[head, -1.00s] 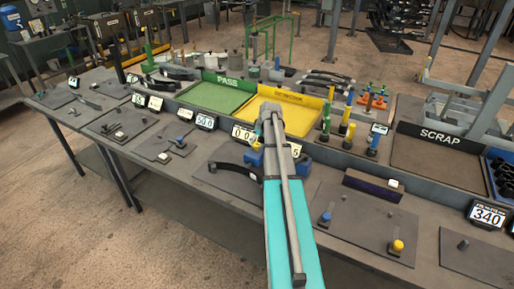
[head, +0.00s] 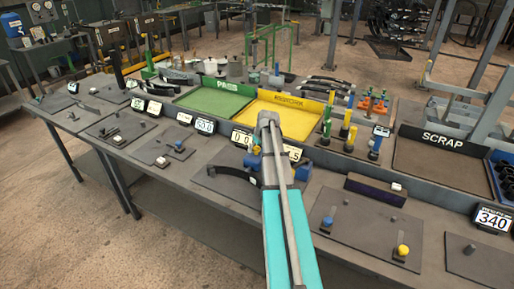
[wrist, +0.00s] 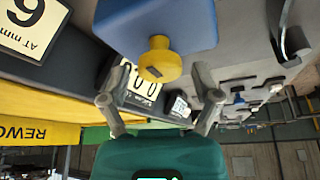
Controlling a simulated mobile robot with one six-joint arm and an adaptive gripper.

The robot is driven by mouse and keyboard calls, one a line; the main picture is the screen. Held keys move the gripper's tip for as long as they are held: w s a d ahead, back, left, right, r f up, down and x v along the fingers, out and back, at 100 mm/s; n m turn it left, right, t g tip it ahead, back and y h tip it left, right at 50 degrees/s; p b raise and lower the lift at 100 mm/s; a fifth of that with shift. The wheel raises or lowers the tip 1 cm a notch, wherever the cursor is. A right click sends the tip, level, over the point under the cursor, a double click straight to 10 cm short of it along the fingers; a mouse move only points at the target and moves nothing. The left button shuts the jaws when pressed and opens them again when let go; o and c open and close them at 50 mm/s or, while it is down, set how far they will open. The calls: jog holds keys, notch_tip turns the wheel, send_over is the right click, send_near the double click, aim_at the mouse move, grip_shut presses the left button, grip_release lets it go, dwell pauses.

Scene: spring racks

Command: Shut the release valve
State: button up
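A yellow round knob (wrist: 160,62) stands out from a blue block (wrist: 155,22) in the wrist view. It appears to be the release valve, though no label on it is readable. My gripper (wrist: 159,98) is open and empty, its two grey fingers spread wide on either side below the knob. The knob appears to lie beyond the fingertips, with no contact visible. In the head view the blue block (head: 304,168) shows partly beside my arm, with a bit of yellow on the arm's other side. My gripper is mostly hidden there behind the arm.
A black curved bar (head: 232,172) lies left of my arm. Display boxes and a green tray (head: 215,101) and yellow tray (head: 290,118) stand behind. A plate (head: 365,228) at right carries a blue knob (head: 327,222) and a yellow knob (head: 402,250).

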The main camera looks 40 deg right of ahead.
jog(key=c, duration=0.9)
jog(key=shift+o, duration=0.2)
jog(key=shift+m, duration=0.3)
jog(key=m+h, duration=0.1)
jog(key=m, duration=0.2)
jog(key=shift+a, duration=0.1)
jog(key=m+g+h, duration=0.1)
jog(key=m+h, duration=0.1)
jog(key=m, duration=0.5)
jog(key=m+g+h, duration=0.1)
jog(key=m, duration=0.1)
jog(key=shift+w+a+m+g, duration=0.1)
jog(key=shift+w+m+g, duration=0.05)
jog(key=shift+m+g, duration=0.2)
jog(key=m+g, duration=0.1)
jog(key=m, duration=0.3)
jog(key=shift+m+g, duration=0.25)
jog(key=shift+g, duration=0.1)
